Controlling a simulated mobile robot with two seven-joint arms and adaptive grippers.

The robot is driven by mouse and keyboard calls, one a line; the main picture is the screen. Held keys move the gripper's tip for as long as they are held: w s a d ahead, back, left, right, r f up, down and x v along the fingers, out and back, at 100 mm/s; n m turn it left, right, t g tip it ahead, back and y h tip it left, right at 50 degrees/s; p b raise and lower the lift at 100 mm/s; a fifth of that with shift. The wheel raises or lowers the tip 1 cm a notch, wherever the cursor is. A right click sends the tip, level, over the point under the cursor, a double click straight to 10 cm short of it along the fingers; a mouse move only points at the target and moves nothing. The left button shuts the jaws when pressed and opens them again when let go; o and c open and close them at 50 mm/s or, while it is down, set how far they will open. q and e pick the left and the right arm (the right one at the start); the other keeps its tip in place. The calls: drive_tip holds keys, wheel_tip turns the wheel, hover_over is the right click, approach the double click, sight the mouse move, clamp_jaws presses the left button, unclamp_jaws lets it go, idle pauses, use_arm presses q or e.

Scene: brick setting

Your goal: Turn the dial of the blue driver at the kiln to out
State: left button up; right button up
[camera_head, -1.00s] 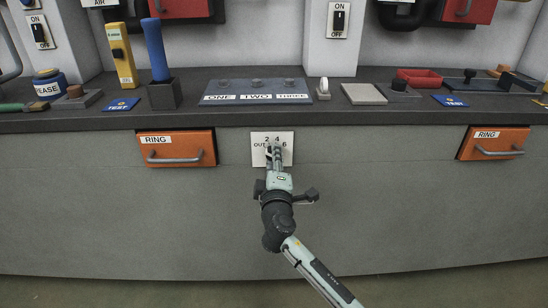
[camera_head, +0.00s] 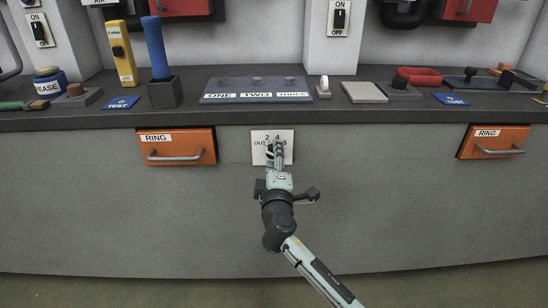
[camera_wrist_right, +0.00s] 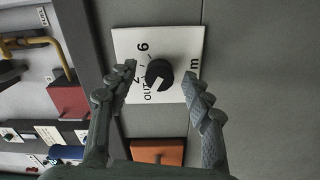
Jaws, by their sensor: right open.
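A white dial plate (camera_head: 259,154) marked OUT, 2, 4, 6 is on the grey front panel below the counter. In the right wrist view its round black dial (camera_wrist_right: 159,73) stands in the middle of the plate (camera_wrist_right: 180,40). A pale mark on the dial faces the lower left, towards OUT. My right gripper (camera_head: 275,147) is in front of the plate and hides the dial in the head view. In the wrist view my right gripper (camera_wrist_right: 159,74) is open, one finger on each side of the dial, with gaps showing. A blue handle (camera_head: 156,48) stands in a dark block. My left gripper is not in view.
Orange RING drawers (camera_head: 177,147) and (camera_head: 493,142) with bar handles flank the plate. The counter (camera_head: 220,117) overhangs above, with a ONE-TWO-THREE panel (camera_head: 258,83) on it. The front panel below the plate is clear.

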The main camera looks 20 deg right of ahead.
drive_tip(key=v, duration=1.1)
drive_tip(key=shift+s, duration=0.3)
drive_tip(key=shift+r, duration=0.1)
